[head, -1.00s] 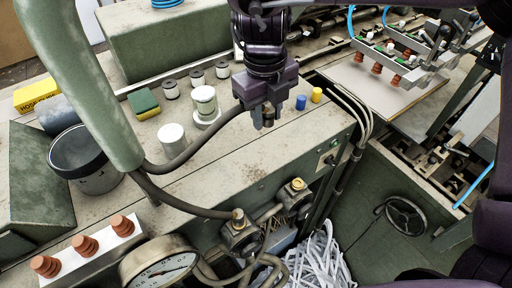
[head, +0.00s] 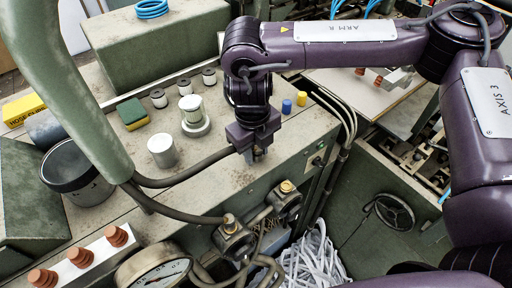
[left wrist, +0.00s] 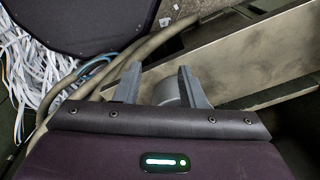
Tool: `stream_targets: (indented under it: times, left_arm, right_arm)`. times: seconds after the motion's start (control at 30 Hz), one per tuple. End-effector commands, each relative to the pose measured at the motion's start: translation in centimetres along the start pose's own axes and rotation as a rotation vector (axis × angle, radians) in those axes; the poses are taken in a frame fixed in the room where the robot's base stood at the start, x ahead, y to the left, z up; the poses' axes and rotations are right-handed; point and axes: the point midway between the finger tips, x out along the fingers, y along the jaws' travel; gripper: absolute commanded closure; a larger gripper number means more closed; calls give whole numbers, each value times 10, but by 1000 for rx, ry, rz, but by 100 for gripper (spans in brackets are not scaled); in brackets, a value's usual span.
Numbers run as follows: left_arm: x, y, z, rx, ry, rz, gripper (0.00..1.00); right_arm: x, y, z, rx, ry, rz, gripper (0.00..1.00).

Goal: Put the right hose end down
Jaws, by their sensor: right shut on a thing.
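The right hose end (head: 235,151) is a dark hose's tip in the head view. My right gripper (head: 253,158) points down and is shut on it; the jaws hide the tip itself. The hose (head: 190,181) runs left from the jaws, low over the bench top, to the thick green pipe. The gripper is near the bench's front edge; I cannot tell whether the end touches the bench. My left gripper shows only in the left wrist view (left wrist: 161,85), its two grey fingers apart. A rounded grey thing shows behind them.
A grey bucket (head: 75,172) stands at left. White shreds (head: 315,262) lie below.

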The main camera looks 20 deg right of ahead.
Motion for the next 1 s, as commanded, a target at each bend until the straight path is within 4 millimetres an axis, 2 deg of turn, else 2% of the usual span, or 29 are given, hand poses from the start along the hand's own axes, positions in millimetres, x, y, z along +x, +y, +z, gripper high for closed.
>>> stream_targets:
  times: [0.17, 0.2, 0.37, 0.77, 1.0]
  left_arm:
    - [2, 0, -1, -1, 2, 0, 64]
    - [2, 0, -1, -1, 2, 0, 64]
    - [2, 0, -1, -1, 2, -1, 64]
    - [2, 0, -2, -1, 3, 0, 64]
    - [12, 0, -1, -1, 3, 0, 64]
  right_arm:
    - [3, 0, 0, 0, 0, 0, 100]
    - [4, 0, 0, 0, 0, 0, 68]
    - [3, 0, 0, 0, 0, 0, 47]
    - [-4, 0, 0, -1, -1, 0, 47]
    - [-39, 0, 2, -1, -8, -3, 47]
